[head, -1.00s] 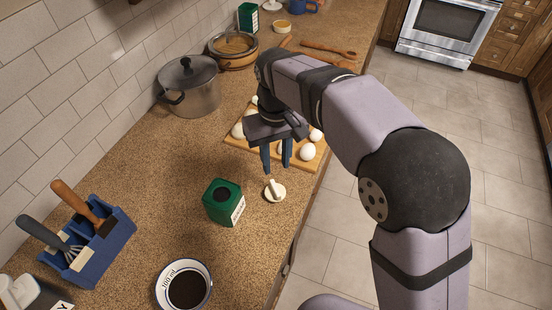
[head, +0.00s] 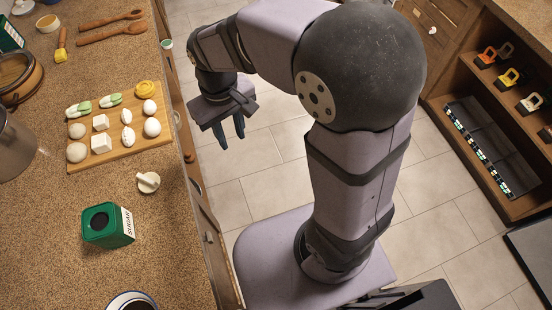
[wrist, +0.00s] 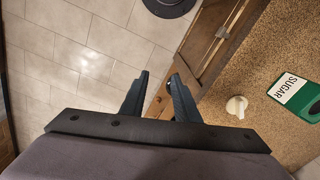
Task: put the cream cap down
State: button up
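The cream cap (head: 148,182) lies on the speckled counter, with its small knob showing. It sits between the wooden board and the green sugar canister (head: 108,225), touching neither. The canister's round dark top opening is uncovered. In the wrist view the cap (wrist: 237,106) is right of the fingers, beside the canister (wrist: 297,94). My gripper (head: 231,138) hangs over the floor, off the counter's edge and to the right of the cap. Its two dark fingers (wrist: 159,78) stand apart with nothing between them.
The wooden board (head: 125,155) holds several eggs, white blocks and other small foods. Wooden spoons (head: 112,26) lie at the counter's back. A pot (head: 14,145) stands at left. Open floor (head: 270,150) lies beneath my gripper. Shelves with coloured items (head: 510,100) stand at right.

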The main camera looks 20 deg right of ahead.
jog(key=s+d+f+m, duration=0.3)
jog(key=s+d+f, duration=0.1)
jog(key=s+d, duration=0.5)
jog(key=shift+d+f+m, duration=0.2)
jog(key=shift+d+m, duration=0.1)
jog(key=shift+d, duration=0.35)
jog(key=shift+s, duration=0.1)
dwell(0.6)
